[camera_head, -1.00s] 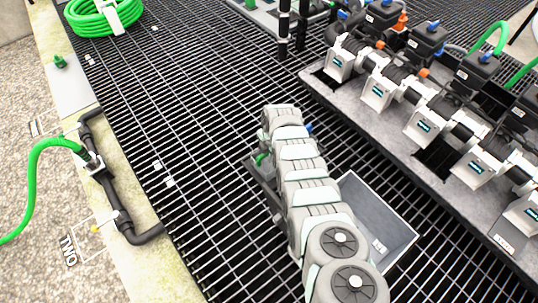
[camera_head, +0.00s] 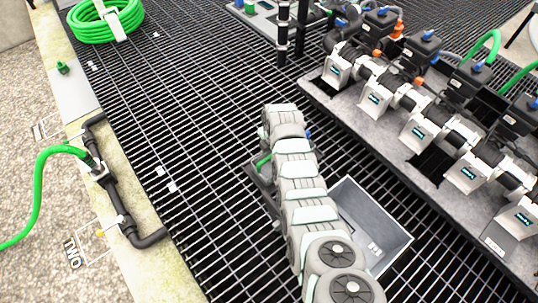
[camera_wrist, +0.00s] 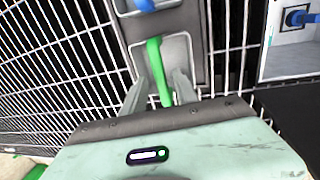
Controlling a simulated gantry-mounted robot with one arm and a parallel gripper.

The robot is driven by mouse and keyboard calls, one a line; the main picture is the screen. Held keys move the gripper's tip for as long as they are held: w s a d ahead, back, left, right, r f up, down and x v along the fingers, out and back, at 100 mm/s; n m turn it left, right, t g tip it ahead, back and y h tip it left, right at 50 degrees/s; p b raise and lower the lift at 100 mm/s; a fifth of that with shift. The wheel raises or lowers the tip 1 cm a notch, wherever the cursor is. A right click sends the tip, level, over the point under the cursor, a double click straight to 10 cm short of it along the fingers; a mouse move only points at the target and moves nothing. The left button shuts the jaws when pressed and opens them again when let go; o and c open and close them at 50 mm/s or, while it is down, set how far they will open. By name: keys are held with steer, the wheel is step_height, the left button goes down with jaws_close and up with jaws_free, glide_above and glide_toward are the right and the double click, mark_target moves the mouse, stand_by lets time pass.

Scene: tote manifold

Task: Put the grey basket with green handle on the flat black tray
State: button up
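A grey basket (camera_wrist: 177,48) with a green handle (camera_wrist: 154,62) lies under my gripper in the wrist view. My gripper (camera_wrist: 158,88) has its two fingers apart, one on each side of the green handle, with gaps showing. The handle also shows just left of my arm in the head view (camera_head: 263,160). A dark, flat surround (camera_wrist: 196,15) borders the basket; I cannot tell whether it is the flat black tray. My arm hides most of this spot in the head view.
A blue-handled grey container (camera_wrist: 128,8) sits beside the basket. An open grey bin (camera_head: 384,232) stands on the black grating right of my arm. A manifold bench with several valves (camera_head: 400,120) runs along the right.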

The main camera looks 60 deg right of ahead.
step_height(320, 180, up, 6)
steer(key=p, duration=0.1)
steer(key=shift+s+a+r, duration=0.15)
steer(key=shift+s+a, duration=0.05)
steer(key=shift+s, duration=0.25)
steer(key=shift+w, duration=0.15)
